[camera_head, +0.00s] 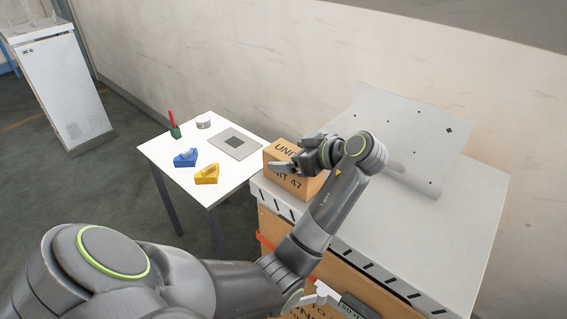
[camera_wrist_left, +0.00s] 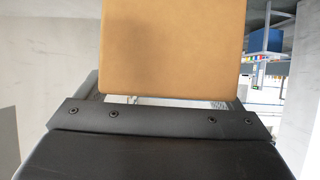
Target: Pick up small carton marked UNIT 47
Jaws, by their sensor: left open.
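The small tan carton (camera_head: 292,186), with UNIT 47 lettering partly covered, stands on the near left corner of the grey-white dispenser top. My left gripper (camera_head: 287,160) is open at the carton, its fingers overlapping the box in the head view. In the left wrist view the plain tan carton face (camera_wrist_left: 172,45) fills the upper middle, just beyond the dark gripper body. Whether the fingers touch the carton cannot be told. My right gripper does not show clearly.
Another carton shows at the bottom edge.

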